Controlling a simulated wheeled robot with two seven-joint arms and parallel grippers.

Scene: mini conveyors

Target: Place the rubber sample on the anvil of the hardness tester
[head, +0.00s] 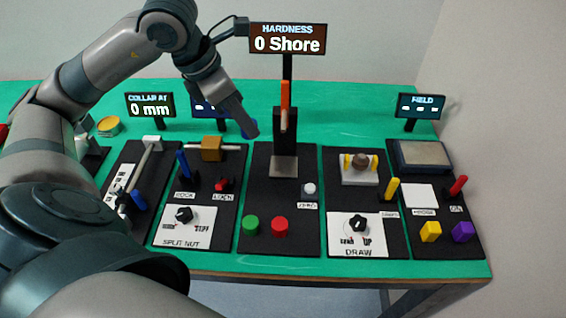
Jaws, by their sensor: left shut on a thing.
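My left gripper (246,125) comes in from the upper left and is shut on a small blue sample (251,129), mostly hidden by the fingers. It is held in the air, to the left of the hardness tester's dark column (290,145). The tester's anvil (284,168) is a bare grey plate at the foot of the column, below and right of the gripper. My right gripper is not in view.
The hardness display (288,39) reads 0 Shore above the column. A white zero button (309,189) is right of the anvil. The split nut panel (186,225) stands to the left and the draw panel (358,235) to the right.

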